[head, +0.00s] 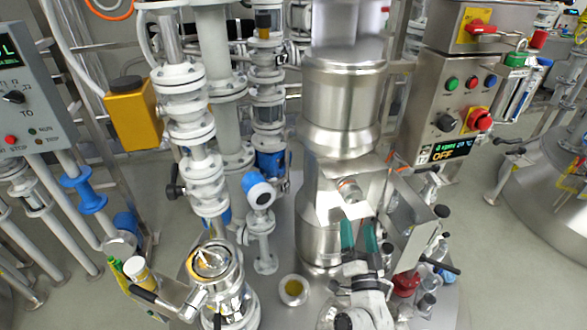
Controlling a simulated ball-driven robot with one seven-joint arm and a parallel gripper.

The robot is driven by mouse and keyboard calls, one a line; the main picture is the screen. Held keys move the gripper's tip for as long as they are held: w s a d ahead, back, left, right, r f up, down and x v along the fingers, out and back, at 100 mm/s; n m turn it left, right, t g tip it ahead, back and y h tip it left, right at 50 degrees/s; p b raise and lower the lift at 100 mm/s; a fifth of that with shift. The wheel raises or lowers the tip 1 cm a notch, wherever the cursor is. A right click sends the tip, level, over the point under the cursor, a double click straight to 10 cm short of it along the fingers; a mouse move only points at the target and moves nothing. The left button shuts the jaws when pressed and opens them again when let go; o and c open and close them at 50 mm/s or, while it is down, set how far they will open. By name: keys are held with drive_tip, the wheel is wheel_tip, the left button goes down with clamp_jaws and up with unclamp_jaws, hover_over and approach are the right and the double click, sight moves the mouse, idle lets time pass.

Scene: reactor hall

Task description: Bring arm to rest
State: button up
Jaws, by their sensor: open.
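My gripper (359,237) is in the lower middle of the head view, with two teal fingers pointing up the picture. The fingers stand apart with a gap between them, and I see nothing held there. The white and grey arm behind it comes in from the bottom edge. The fingertips appear just in front of the lower part of a shiny steel column (342,105); whether they touch it I cannot tell. A round metal fitting (349,189) shows just above the fingertips.
A small cup with yellow contents (293,290) stands to the left. White flanged pipes (184,105) and a control box (462,95) flank the column.

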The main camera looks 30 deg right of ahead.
drive_tip(key=w+a+f+n+g+y, duration=0.1)
drive_tip(key=a+f+n+y, duration=0.2)
drive_tip(key=a+n+y, duration=0.5)
drive_tip(key=s+a+f+n+g+y, duration=0.2)
drive_tip(key=s+a+f+g, duration=0.1)
drive_tip(key=s+g, duration=0.2)
drive_tip(key=s+a+f+n+g+y, duration=0.1)
drive_tip(key=s+a+f+n+g, duration=0.1)
drive_tip(key=s+g, duration=0.3)
drive_tip(key=shift+s+a+f+y, duration=0.4)
drive_tip(key=shift+s+a+f, duration=0.2)
drive_tip(key=shift+s, duration=0.65)
drive_tip(key=s+g, duration=0.2)
drive_tip(key=s, duration=0.3)
drive_tip(key=s+d+r+g+h, duration=0.1)
drive_tip(key=s+g, duration=0.1)
drive_tip(key=s, duration=0.2)
drive_tip(key=s+g, duration=0.2)
drive_tip(key=s, duration=0.3)
drive_tip(key=shift+s+d+r+n+g+h, duration=0.15)
drive_tip(key=shift+s+d+n+g+h, duration=0.15)
drive_tip(key=shift+d+n+g, duration=0.1)
drive_tip(key=shift+c, duration=0.3)
